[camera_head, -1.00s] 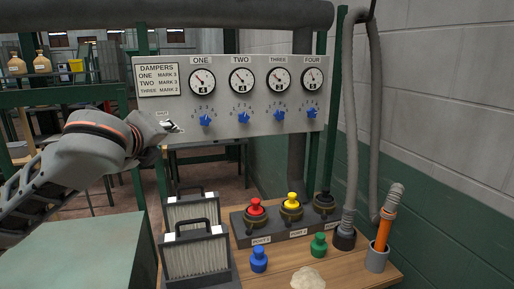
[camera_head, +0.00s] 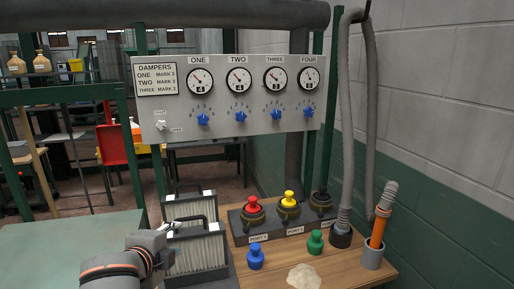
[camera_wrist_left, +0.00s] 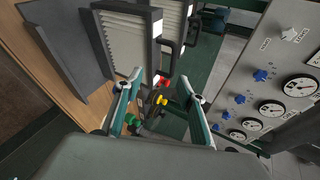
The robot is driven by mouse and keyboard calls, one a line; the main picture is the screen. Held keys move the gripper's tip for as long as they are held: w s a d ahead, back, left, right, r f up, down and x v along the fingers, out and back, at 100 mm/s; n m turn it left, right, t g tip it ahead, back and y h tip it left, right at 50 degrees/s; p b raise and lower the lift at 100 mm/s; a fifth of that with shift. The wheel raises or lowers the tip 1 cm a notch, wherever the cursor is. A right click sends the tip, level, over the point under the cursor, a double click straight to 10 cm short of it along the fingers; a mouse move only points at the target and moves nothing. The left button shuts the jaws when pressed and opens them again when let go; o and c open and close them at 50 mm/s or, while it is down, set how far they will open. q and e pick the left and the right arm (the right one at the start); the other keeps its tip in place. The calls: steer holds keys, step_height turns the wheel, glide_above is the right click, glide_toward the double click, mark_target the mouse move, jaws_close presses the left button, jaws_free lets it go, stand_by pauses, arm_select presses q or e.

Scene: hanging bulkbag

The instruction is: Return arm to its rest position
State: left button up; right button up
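My left arm comes in at the bottom left of the head view, with its gripper (camera_head: 160,250) low in front of the two framed filters. In the left wrist view the two fingers of my left gripper (camera_wrist_left: 162,78) stand apart with nothing held between them. The panel (camera_head: 228,98) with dials and blue knobs hangs above and behind the gripper. Its white switch (camera_head: 161,125) at the lower left is in plain sight, clear of the gripper. My right gripper does not show.
Two pleated filters (camera_head: 197,252) stand close to the left gripper. Red, yellow and black plugs sit on a port block (camera_head: 240,232). Blue (camera_head: 255,257) and green (camera_head: 315,243) plugs stand on the wooden bench. A grey hose (camera_head: 344,130) hangs at the right, near an orange tube (camera_head: 378,232).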

arm_select(q)
steer(key=s+a+f+n+g+y, duration=0.3)
steer(key=s+a+f+n, duration=0.4)
steer(key=s+f, duration=0.5)
steer(key=s+a+f+n+g+y, duration=0.2)
steer(key=s+a+f+n, duration=0.3)
steer(key=s+a+f, duration=0.75)
steer(key=d+f+n+t+h, duration=0.2)
steer(key=d+f+h, duration=0.4)
steer(key=d+f, duration=0.8)
steer(key=d+t, duration=0.1)
steer(key=d, duration=0.3)
steer(key=shift+s+n, duration=0.35)
steer(key=shift+n, duration=0.05)
